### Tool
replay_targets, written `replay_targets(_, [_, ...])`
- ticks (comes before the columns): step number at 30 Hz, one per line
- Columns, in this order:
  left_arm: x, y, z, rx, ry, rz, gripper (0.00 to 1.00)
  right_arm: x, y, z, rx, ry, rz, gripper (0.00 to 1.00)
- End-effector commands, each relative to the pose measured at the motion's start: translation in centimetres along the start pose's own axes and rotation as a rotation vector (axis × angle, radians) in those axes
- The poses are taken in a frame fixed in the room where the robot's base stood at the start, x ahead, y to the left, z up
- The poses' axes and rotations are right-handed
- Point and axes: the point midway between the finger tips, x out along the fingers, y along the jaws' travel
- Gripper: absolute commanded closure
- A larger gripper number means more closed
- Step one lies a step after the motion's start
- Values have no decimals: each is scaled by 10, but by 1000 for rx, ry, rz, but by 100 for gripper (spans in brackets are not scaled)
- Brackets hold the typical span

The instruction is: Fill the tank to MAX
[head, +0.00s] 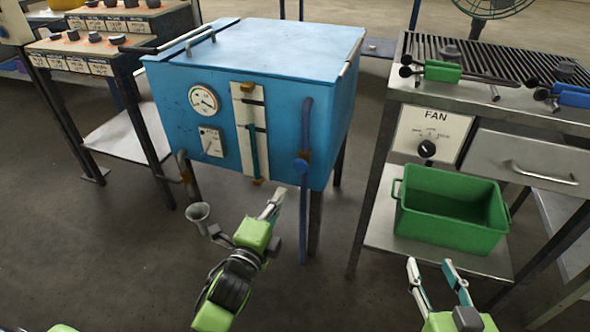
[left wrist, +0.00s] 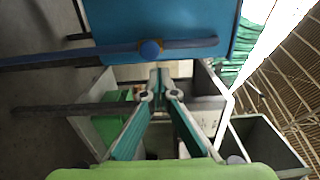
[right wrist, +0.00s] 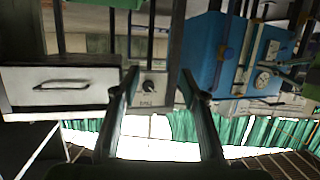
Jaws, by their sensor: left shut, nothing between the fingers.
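The blue tank (head: 270,70) stands on legs left of centre. Its front has a white sight-gauge strip (head: 240,110) with dark marks and a teal column in the lower part; lettering is too small to read. A blue pipe (head: 305,125) with a round blue valve (head: 300,165) runs down its right front edge. The valve also shows in the left wrist view (left wrist: 150,48). My left gripper (head: 277,198) is shut and empty, just below and left of the valve, apart from it in the picture. My right gripper (head: 432,266) is open and empty below the green bin.
A green bin (head: 450,215) sits on the shelf of the right bench, under a FAN knob (head: 427,148) and a drawer (head: 530,160). Tongs with green grips (head: 442,71) lie on the grate. A funnel (head: 198,212) is below the tank's left side. A control bench (head: 85,50) stands left.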

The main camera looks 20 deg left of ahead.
Motion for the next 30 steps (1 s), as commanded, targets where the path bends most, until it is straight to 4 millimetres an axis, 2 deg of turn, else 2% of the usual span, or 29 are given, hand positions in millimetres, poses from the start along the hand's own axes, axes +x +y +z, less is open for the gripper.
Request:
replay_targets(8, [44,1,0,0,0,-2,100,0,-7,-53,3,251,-15,60])
replay_targets(18, [87,2,0,0,0,-1,100,-20,-14,-113,11,555,-32,60])
replay_targets(24, [104,1,0,0,1,-1,100,-39,-18,-141,17,711,-41,60])
replay_targets(30, [113,1,0,-1,1,0,100,-53,-19,-155,21,801,-46,60])
